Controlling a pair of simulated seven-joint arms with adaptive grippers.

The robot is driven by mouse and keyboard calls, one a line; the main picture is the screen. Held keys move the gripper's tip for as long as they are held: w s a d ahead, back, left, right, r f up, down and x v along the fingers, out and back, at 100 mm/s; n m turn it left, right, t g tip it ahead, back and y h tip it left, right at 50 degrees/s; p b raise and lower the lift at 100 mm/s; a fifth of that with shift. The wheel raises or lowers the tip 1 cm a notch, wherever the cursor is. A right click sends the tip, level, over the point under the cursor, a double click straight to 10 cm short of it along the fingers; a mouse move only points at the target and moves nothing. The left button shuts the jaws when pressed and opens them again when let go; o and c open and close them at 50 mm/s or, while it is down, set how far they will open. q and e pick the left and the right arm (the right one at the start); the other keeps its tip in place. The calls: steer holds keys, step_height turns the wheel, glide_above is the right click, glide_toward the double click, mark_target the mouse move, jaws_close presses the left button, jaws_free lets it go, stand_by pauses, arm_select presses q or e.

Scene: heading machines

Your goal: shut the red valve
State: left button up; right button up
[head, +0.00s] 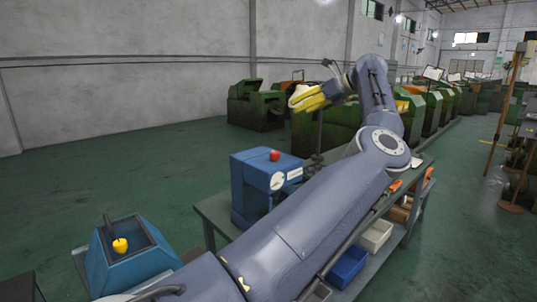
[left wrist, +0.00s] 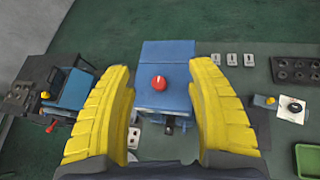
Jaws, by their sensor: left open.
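The red valve (head: 274,155) is a small round knob on top of a blue machine (head: 250,190) on the bench. In the left wrist view, the red valve (left wrist: 159,82) has a pale mark on it and sits on the blue machine (left wrist: 165,55), framed between my fingers. My left gripper (head: 308,98) has yellow fingers and is above and beyond the valve in the head view, apart from it. In the left wrist view, my left gripper (left wrist: 161,68) is spread wide with nothing between its fingers. My right gripper is not seen.
A blue open-topped box with a yellow knob (head: 120,246) stands at the lower left. My left arm crosses the grey bench (head: 215,208) and hides much of it. Bins (head: 349,265) sit on its lower shelf. Green machines (head: 262,105) stand behind.

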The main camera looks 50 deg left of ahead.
mark_target(275, 153)
arm_select(q)
steer(key=d+f+n+h, duration=0.3)
steer(key=d+f, duration=0.1)
steer(key=f, duration=0.1)
steer(key=x, duration=1.8)
steer(key=shift+s+d, duration=0.15)
steer(key=shift+d, duration=0.1)
steer(key=shift+o, duration=0.2)
steer(key=c, duration=1.3)
